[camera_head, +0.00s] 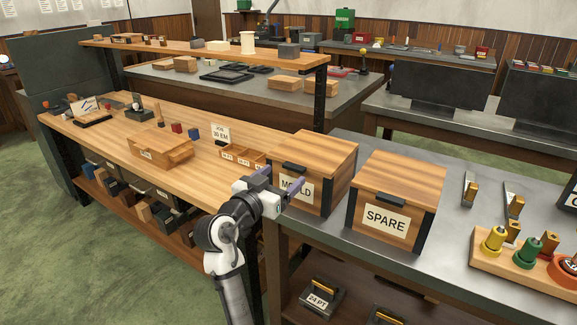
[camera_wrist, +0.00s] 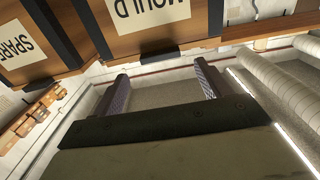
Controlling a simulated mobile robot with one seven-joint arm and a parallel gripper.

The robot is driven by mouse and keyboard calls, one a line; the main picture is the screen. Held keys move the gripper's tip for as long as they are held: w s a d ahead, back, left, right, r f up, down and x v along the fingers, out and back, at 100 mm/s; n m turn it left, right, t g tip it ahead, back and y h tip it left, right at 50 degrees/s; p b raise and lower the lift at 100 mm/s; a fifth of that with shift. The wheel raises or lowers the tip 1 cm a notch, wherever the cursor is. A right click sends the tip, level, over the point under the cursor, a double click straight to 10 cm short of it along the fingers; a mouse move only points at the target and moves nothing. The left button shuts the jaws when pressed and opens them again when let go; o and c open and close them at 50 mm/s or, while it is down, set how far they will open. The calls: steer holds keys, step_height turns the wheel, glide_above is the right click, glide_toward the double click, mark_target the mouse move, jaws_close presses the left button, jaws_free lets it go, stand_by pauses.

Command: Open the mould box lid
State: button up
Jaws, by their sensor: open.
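The mould box (camera_head: 337,180) is a wooden box with black corner posts and a "MOULD" label, partly covered by my gripper in the head view. Its lid (camera_head: 315,151) is shut and carries a dark handle (camera_head: 294,168) at the front edge. My gripper (camera_head: 284,180) is open and empty, in front of the box near the label and handle. In the wrist view, the label (camera_wrist: 150,10) is upside down at the top, and the two fingers of my gripper (camera_wrist: 163,82) stand apart, pointing towards the box. No contact is visible.
The similar spare box (camera_head: 420,228) stands close to the right on the metal bench (camera_head: 350,250). A wooden bench (camera_head: 100,140) with a drawer box (camera_head: 160,148) and small trays lies to the left. A stamp rack (camera_head: 520,270) sits at the far right.

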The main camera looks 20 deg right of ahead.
mark_target(293, 167)
steer(key=shift+p+x, duration=0.35)
steer(key=shift+x, duration=1.7)
steer(key=shift+c, duration=0.5)
